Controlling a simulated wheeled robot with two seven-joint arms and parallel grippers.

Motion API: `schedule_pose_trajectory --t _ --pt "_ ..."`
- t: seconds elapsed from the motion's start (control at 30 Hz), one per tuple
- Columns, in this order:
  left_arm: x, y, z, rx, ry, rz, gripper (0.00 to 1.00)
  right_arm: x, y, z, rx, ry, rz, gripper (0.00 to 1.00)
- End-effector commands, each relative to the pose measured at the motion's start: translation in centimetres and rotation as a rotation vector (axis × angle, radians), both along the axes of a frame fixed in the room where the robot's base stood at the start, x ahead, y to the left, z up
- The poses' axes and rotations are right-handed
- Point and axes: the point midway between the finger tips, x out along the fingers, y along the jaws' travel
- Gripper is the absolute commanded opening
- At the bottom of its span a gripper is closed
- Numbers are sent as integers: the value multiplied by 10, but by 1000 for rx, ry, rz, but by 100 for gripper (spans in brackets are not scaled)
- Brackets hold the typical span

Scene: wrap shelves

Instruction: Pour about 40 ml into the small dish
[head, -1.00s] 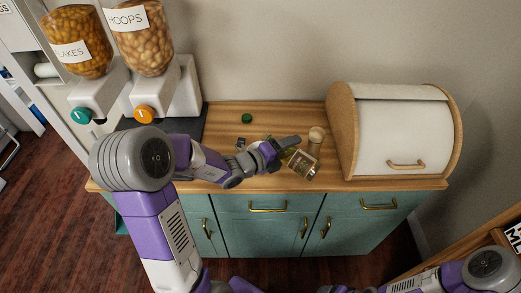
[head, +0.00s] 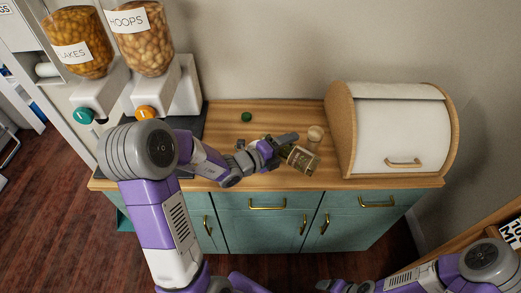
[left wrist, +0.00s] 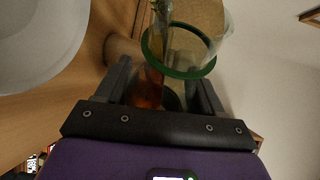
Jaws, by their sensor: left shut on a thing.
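My left gripper (head: 282,150) is shut on a labelled glass bottle (head: 301,159), held tilted above the counter near its front edge. In the left wrist view the bottle (left wrist: 180,50) is clear glass with a green ring and amber liquid low between the fingers (left wrist: 160,92). A small round pale-topped vessel (head: 316,133) stands just behind the bottle; I cannot tell if it is the small dish. A large pale round thing (left wrist: 35,40) fills the wrist view's upper left corner. No stream of liquid is discernible. My right gripper (head: 332,286) is at the bottom edge, its fingers unclear.
A wooden counter (head: 235,108) tops teal cabinets. A green cap (head: 247,117) lies at the back. A bread box (head: 405,135) stands to the right, close to the bottle. Two cereal dispensers (head: 150,45) stand at the left. The counter behind the gripper is mostly clear.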

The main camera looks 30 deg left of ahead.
Motion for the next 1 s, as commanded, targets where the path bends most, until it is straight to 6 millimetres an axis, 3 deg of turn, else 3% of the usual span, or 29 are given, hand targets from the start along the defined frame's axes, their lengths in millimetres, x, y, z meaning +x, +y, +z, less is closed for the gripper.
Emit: schedule_pose_trajectory --t 1.0 --pt "-2 -8 1 5 -4 0 16 0 0 -1 0 0 0 76"
